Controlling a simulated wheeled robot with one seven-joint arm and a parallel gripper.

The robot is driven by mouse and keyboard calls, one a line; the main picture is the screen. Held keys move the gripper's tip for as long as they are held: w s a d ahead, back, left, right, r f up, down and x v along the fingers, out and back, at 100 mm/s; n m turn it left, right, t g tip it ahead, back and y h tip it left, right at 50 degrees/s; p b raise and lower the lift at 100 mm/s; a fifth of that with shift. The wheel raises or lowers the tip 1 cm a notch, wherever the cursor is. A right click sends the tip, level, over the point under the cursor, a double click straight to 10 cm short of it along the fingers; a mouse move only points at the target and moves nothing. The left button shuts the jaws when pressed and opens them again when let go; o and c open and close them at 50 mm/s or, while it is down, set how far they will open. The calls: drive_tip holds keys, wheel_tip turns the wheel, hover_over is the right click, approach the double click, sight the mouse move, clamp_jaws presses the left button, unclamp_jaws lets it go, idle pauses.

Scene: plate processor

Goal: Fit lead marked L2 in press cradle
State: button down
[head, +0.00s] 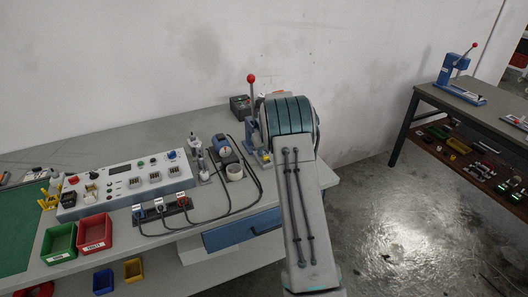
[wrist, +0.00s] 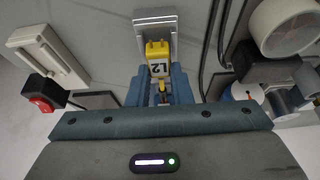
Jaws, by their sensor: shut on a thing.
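My gripper (wrist: 160,82) is shut on a yellow lead end marked L2 (wrist: 158,50) in the wrist view. The lead end lies between the blue fingers and points away from the palm. Just beyond it is a light grey metal piece (wrist: 154,16), which may be the press cradle; I cannot tell whether they touch. In the head view the blue hand press (head: 252,130) with its red-knobbed lever stands at the bench's right end. My arm hides my gripper and part of the press there.
A control box (head: 125,183), a black rack of plugs (head: 160,212) with dark cables, and green (head: 60,243) and red (head: 95,233) bins sit on the bench. In the wrist view, a red switch (wrist: 42,105) is at left and a white round part (wrist: 285,27) at right.

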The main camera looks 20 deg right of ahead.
drive_tip(key=shift+f+b, duration=0.35)
drive_tip(key=shift+f, duration=0.05)
idle(0.4)
drive_tip(key=c, duration=1.2)
unclamp_jaws()
drive_tip(key=shift+r, duration=0.1)
drive_tip(key=shift+c, duration=0.2)
drive_tip(key=b+v, duration=0.1)
drive_tip(key=v, duration=1.2)
drive_tip(key=shift+r+b, duration=0.35)
drive_tip(key=s+a+r+g, duration=0.1)
drive_tip(key=s+a+r, duration=0.2)
drive_tip(key=s+a, duration=0.5)
drive_tip(key=s+a+r, duration=0.4)
drive_tip(key=s+a, duration=0.1)
drive_tip(key=s, duration=0.6)
drive_tip(key=s+a+f, duration=0.2)
drive_tip(key=s, duration=0.8)
drive_tip(key=s+a+f, duration=0.2)
drive_tip(key=s+a, duration=0.1)
drive_tip(key=s, duration=0.6)
drive_tip(key=shift+s+m+g, duration=0.3)
drive_tip(key=shift+s+g, duration=0.1)
